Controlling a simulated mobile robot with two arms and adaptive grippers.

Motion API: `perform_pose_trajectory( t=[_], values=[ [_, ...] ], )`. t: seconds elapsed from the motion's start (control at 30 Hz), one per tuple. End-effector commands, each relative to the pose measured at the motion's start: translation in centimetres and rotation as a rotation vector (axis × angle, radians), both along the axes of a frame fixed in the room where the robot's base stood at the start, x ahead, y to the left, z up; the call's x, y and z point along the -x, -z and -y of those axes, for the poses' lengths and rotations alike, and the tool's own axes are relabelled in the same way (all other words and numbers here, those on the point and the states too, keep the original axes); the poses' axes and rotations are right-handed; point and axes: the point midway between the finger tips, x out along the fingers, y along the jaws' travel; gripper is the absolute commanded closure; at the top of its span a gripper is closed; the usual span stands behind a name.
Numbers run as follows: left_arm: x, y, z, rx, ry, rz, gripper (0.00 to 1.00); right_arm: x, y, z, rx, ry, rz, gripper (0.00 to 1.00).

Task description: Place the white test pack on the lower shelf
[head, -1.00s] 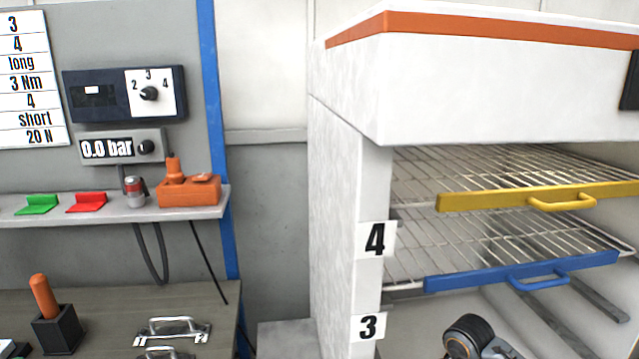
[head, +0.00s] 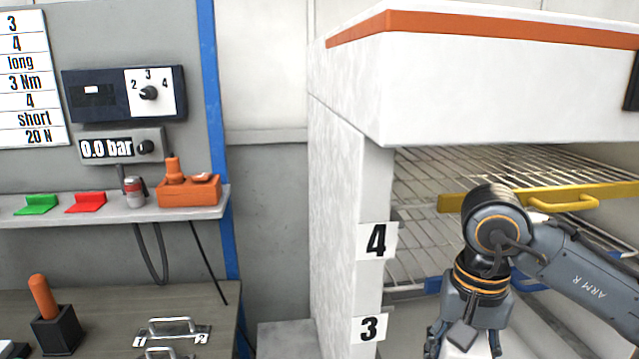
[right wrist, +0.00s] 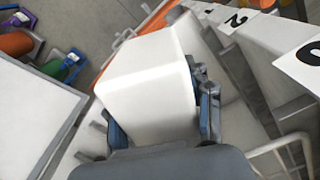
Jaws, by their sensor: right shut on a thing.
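The white test pack (right wrist: 150,80) fills the middle of the right wrist view. My right gripper (right wrist: 162,108) is shut on it, with a finger on either side. In the head view my right gripper (head: 465,342) points down in front of the white cabinet, at the bottom edge of the picture. The pack cannot be made out clearly there. The upper wire shelf has a yellow front bar (head: 610,193). The lower wire shelf has a blue front bar (head: 433,285), mostly hidden behind my right arm. My left gripper is not in view.
The cabinet's left post (head: 370,190) carries labels 4 and 3. A workbench (head: 205,300) with metal handles stands at the left, below a ledge (head: 100,207) with coloured parts. In the wrist view, a numbered white rail (right wrist: 262,45) runs along the right.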

Motion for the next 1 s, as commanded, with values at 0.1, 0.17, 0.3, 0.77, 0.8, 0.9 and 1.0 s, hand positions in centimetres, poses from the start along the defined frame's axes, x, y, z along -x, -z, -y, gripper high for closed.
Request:
perform_pose_trajectory(
  t=[0.1, 0.17, 0.3, 0.77, 0.8, 0.9, 1.0],
  values=[
    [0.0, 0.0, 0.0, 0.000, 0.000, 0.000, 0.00, -0.1, -0.3, -0.1, 0.008, -0.010, 0.007, 1.00],
    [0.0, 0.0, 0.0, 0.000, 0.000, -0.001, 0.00, -0.1, -0.3, -0.1, 0.007, -0.010, 0.007, 1.00],
    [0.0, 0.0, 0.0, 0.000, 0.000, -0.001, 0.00, -0.1, -0.2, -0.1, 0.004, -0.005, 0.005, 1.00],
    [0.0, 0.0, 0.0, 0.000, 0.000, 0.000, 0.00, 3.1, 8.4, 0.2, 0.008, -0.166, -0.011, 1.00],
    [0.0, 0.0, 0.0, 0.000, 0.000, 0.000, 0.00, 3.6, 9.4, 0.2, 0.007, -0.190, -0.010, 1.00],
    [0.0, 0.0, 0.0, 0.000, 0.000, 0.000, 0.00, 4.8, 11.3, 0.1, 0.003, -0.245, -0.006, 1.00],
    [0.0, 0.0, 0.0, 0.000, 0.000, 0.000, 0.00, 5.6, 12.5, 0.0, 0.000, -0.279, -0.002, 1.00]
  ],
)
